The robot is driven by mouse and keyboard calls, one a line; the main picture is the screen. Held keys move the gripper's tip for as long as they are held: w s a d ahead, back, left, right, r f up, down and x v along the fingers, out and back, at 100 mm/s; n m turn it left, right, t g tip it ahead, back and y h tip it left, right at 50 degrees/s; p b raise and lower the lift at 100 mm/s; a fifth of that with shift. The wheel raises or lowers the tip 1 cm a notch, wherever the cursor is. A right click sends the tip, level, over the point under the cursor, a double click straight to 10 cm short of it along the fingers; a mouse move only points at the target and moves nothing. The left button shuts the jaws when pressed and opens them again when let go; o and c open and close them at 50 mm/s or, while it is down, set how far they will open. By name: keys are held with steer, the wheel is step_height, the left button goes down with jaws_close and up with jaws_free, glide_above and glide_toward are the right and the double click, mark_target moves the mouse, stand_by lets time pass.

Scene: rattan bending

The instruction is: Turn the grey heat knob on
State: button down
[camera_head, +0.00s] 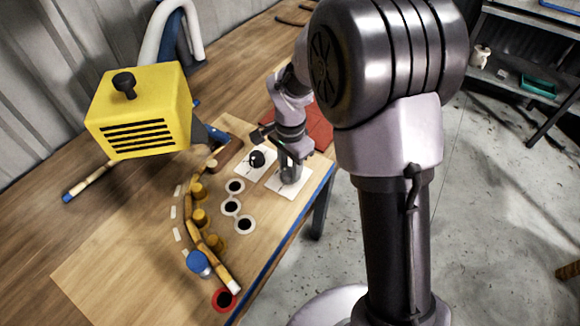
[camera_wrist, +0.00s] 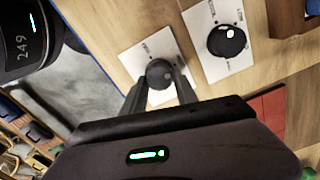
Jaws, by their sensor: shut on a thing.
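The grey heat knob (camera_wrist: 159,72) sits on a white plate (camera_wrist: 146,50) with small markings too small to read. My gripper (camera_wrist: 161,84) has a finger on each side of the knob and is shut on it. In the head view my gripper (camera_head: 289,160) reaches down over the same white plate (camera_head: 292,187) near the table's right edge, and the grey knob is partly hidden by the fingers. A black knob (camera_wrist: 227,40) on its own white plate (camera_wrist: 204,20) is beside it, and it also shows in the head view (camera_head: 257,159). My gripper is apart from the black knob.
A yellow slotted box (camera_head: 140,110) stands at the left. A curved rattan pole (camera_head: 190,210) lies among several pegs, with a blue-topped peg (camera_head: 197,262) and a red ring (camera_head: 224,299) nearby. A red mat (camera_head: 318,128) lies behind my gripper. The table's lower left is clear.

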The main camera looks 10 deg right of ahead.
mark_target(290, 171)
stand_by(0.4)
steer(key=c, duration=0.9)
jaws_free()
steer(key=shift+c, duration=0.2)
step_height(290, 171, up, 18)
steer(key=p, duration=0.7)
steer(key=shift+f, duration=0.25)
steer(key=s+r+n+t+y+b, duration=0.1)
steer(key=s+r+n+t, duration=0.2)
steer(key=s, duration=0.8)
steer(key=s+r+n+t+y+b, duration=0.1)
steer(key=s+r+n, duration=0.3)
steer(key=s, duration=0.6)
steer(key=shift+s+d+t, duration=0.2)
steer(key=shift+s+t, duration=0.2)
steer(key=shift+t, duration=0.5)
